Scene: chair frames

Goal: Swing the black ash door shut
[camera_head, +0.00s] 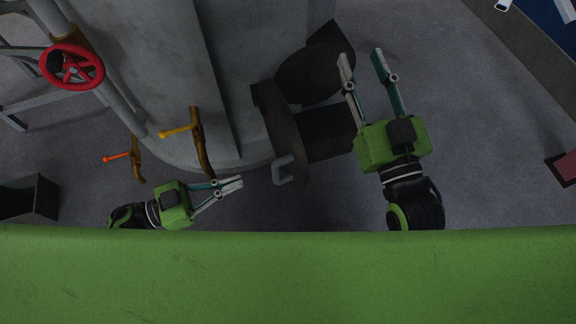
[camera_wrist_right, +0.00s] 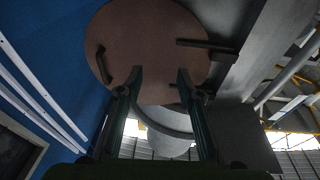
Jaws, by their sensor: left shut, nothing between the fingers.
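Dark, door-like parts stand at the front of a large grey cylinder in the head view. One is a round black plate (camera_head: 310,76) jutting out to the right. Another is a narrow dark plate (camera_head: 284,125), seen nearly edge-on, with a pale U-shaped handle (camera_head: 283,170) near it. I cannot tell for sure which is the ash door. My right gripper (camera_head: 362,60) is open and empty, just right of the round plate. In the right wrist view a brownish round plate (camera_wrist_right: 150,35) with dark bars lies beyond the open fingers. My left gripper (camera_head: 240,182) is shut and empty, left of the U-shaped handle.
The grey cylinder (camera_head: 160,70) fills the upper left. Yellow-handled (camera_head: 175,132) and orange-handled (camera_head: 117,157) levers stand near my left gripper. A red valve wheel (camera_head: 72,66) is at far left. A dark box (camera_head: 30,197) is at lower left.

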